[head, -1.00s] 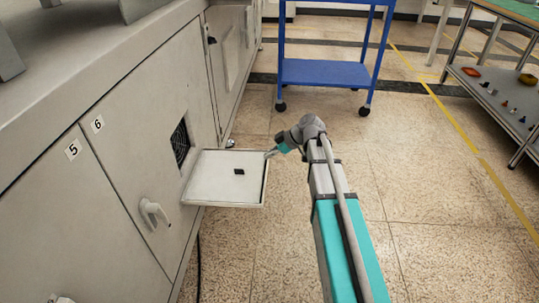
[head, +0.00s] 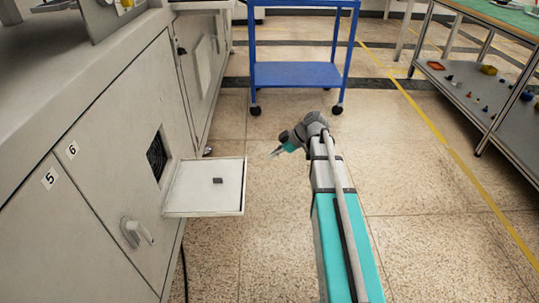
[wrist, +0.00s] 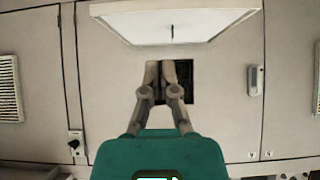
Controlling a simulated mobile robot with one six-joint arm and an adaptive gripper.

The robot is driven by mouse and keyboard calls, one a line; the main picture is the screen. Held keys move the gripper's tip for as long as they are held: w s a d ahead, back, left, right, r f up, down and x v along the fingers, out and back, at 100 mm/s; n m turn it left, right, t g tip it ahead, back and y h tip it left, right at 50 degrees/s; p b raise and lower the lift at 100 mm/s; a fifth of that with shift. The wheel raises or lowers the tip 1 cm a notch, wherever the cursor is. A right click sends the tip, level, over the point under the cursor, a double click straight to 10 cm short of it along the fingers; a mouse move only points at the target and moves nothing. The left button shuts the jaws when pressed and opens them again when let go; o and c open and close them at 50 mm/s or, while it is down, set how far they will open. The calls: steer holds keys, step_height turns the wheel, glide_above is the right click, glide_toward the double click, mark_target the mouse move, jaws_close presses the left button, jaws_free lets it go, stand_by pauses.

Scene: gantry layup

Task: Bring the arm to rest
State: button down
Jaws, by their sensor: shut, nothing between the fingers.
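My gripper (head: 276,153) is at the end of my outstretched arm, over open floor to the right of an open fold-down flap. In the wrist view my gripper (wrist: 168,72) shows its two fingers together with nothing between them. They point towards the cabinet front, in front of a dark square opening (wrist: 184,80).
The flap (head: 200,188) sticks out from the grey cabinet (head: 108,170), with a small dark piece (head: 218,181) on it. A door handle (head: 135,232) juts out nearby. A blue cart (head: 300,75) stands ahead, and a shelved bench (head: 470,85) stands at right. Floor between is clear.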

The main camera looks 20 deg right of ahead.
stand_by(0.5)
steer(key=s+a+r+m+g+h+p, duration=0.1)
steer(key=s+a+r+m+h+p, duration=0.1)
steer(key=s+m+h+p, duration=0.5)
steer(key=s+a+r+m+g+h+p, duration=0.1)
steer(key=s+a+m+h+p, duration=0.1)
steer(key=s+m, duration=0.7)
step_height(320, 180, up, 38)
steer(key=s+p, duration=0.1)
steer(key=p, duration=3.7)
steer(key=shift+n, duration=0.3)
